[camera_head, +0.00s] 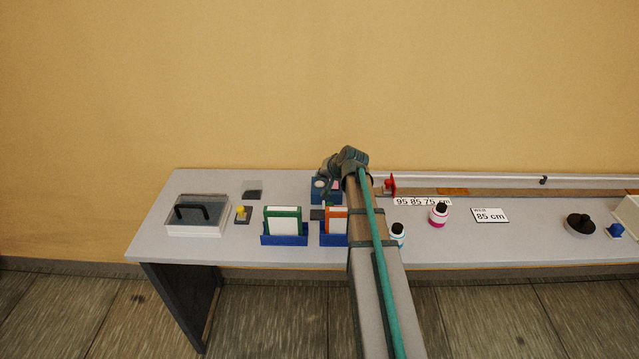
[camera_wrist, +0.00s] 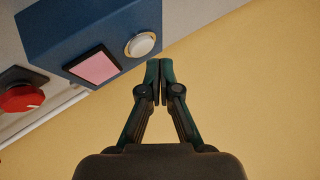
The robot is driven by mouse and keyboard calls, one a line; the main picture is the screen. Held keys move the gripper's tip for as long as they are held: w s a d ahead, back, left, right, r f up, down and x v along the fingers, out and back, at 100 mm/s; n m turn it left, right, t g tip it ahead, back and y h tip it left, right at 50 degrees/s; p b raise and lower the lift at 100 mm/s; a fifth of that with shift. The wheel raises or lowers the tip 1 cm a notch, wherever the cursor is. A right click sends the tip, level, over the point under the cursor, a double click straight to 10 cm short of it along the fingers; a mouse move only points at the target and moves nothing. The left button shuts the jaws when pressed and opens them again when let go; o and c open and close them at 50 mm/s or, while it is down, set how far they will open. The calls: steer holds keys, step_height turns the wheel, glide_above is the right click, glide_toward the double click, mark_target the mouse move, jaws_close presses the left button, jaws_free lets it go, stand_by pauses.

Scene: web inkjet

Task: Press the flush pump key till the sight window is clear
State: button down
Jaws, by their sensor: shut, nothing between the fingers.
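A blue box (camera_wrist: 90,40) carries a round white key (camera_wrist: 143,44) and a square sight window (camera_wrist: 92,65). The window looks evenly pink. In the head view the box (camera_head: 320,197) stands at the back of the table, partly hidden by my arm. My gripper (camera_wrist: 160,70) is shut and empty. In the wrist view its fingertips appear just beside the white key, with a small gap in the picture. I cannot tell the depth between them.
A red knob (camera_wrist: 22,98) is close to the box. Green (camera_head: 283,220) and orange (camera_head: 336,219) framed blocks stand in blue holders in front. A lidded tray (camera_head: 197,215) and yellow knob (camera_head: 241,212) are left.

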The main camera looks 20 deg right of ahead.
mark_target(320, 184)
steer(key=shift+r, duration=0.1)
steer(key=shift+r+p, duration=1.25)
steer(key=shift+r, duration=1.2)
steer(key=shift+a+f, duration=0.1)
